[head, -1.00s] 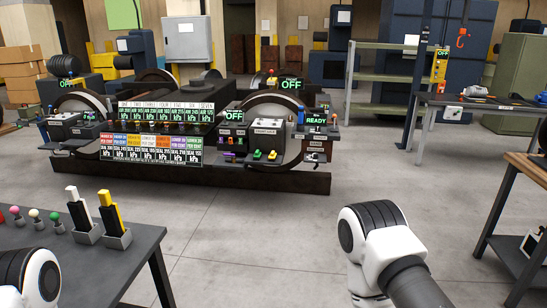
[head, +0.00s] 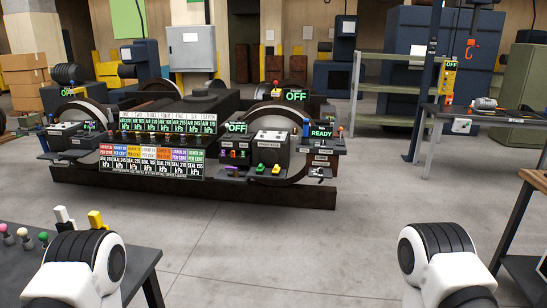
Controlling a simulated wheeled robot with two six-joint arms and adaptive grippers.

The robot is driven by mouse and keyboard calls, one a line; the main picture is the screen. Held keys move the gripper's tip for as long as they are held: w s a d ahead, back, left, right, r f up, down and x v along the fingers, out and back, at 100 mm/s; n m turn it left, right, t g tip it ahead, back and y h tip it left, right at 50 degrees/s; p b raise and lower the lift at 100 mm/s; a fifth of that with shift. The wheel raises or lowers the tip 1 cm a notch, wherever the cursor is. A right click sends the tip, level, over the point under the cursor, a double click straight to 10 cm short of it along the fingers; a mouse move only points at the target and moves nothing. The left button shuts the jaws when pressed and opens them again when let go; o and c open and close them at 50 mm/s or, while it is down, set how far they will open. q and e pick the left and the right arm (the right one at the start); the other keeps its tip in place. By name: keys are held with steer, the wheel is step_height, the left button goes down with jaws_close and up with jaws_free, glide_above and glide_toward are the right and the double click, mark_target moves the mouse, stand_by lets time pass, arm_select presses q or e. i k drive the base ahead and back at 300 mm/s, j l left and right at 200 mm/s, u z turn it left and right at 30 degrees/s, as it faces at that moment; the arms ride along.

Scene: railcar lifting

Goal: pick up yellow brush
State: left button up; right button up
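The yellow brush (head: 97,219) stands upright on the dark table at the lower left; only its top shows, as my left arm covers the rest. A white brush (head: 62,215) stands just left of it, also partly covered. In the head view I see rounded black-and-white links of both my arms, the left one in front of the brushes and the right one at the lower right. Neither gripper's fingers are in view.
The dark table (head: 138,265) carries several ball-topped pegs, including a green one (head: 43,237), at its left. A railcar assembly with wheels and a label board (head: 160,160) stands ahead. A workbench (head: 535,180) is at the right edge. The floor between is clear.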

mark_target(276, 170)
steer(key=i, duration=1.2)
steer(key=i+u, duration=0.1)
steer(key=i, duration=1.1)
steer(key=i+l, duration=0.15)
steer(key=i, duration=1.05)
steer(key=i+l, duration=0.1)
steer(key=i, duration=1.1)
steer(key=j+u, duration=0.05)
